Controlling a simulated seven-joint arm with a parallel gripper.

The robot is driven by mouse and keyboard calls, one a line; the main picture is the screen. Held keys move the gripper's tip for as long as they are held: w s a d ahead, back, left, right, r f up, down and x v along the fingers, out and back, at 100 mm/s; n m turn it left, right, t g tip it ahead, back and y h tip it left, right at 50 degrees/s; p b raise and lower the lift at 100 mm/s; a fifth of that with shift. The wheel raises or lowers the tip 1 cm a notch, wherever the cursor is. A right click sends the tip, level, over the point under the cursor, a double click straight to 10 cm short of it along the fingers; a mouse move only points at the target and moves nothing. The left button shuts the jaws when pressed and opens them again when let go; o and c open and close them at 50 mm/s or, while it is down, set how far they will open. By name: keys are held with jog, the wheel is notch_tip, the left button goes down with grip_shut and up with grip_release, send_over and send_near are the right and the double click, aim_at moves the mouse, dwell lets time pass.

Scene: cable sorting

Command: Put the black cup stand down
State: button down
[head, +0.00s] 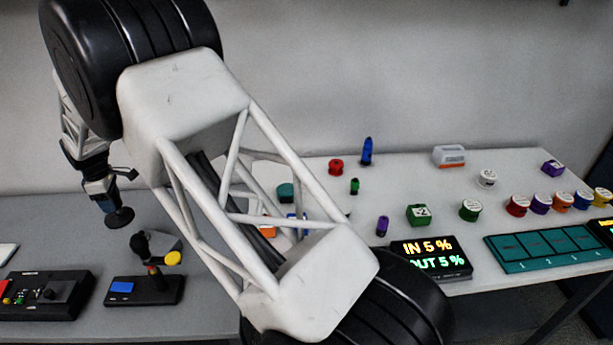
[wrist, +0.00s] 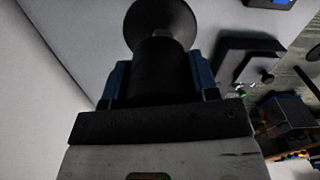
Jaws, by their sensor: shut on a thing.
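The black cup stand (head: 121,217) is at the left in the head view, with its round flat end pointing down. My gripper (head: 102,190) is shut on it and holds it in the air, apart from the grey table as far as I can tell. In the wrist view the stand (wrist: 161,25) shows its wide round disc and a dark thick body. The blue fingers of my gripper (wrist: 159,78) press on both sides of that body. The gap beneath the disc is hard to judge.
Below and right of the stand are a black box with a blue screen (head: 147,290) and a grey block with a yellow knob (head: 165,247). A black control panel (head: 45,295) lies at lower left. The grey table (head: 50,225) is bare behind them. My arm hides the middle.

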jog(key=w+d+r+m, duration=0.25)
jog(key=w+d, duration=0.35)
jog(key=d, duration=0.9)
jog(key=w+d+r+m, duration=0.25)
jog(key=w+d, duration=0.35)
jog(key=d, duration=1)
jog(key=w+d+r+m, duration=0.1)
jog(key=w+d+m, duration=0.35)
jog(key=d, duration=1.05)
jog(key=s+d+r+m, duration=0.1)
jog(key=s+d+m, duration=0.1)
jog(key=d, duration=1.3)
jog(key=s+d+r+m, duration=0.2)
jog(key=s+d, duration=0.2)
jog(key=d, duration=1.2)
jog(key=s+d+r+m, duration=0.1)
jog(key=s+d+m, duration=0.1)
jog(key=d, duration=1.3)
jog(key=shift+s+d+r, duration=0.2)
jog(key=shift+s+r, duration=0.05)
jog(key=shift+s, duration=0.25)
notch_tip(320, 180, down, 6)
jog(key=shift+f, duration=0.15)
jog(key=shift+f, duration=1.85)
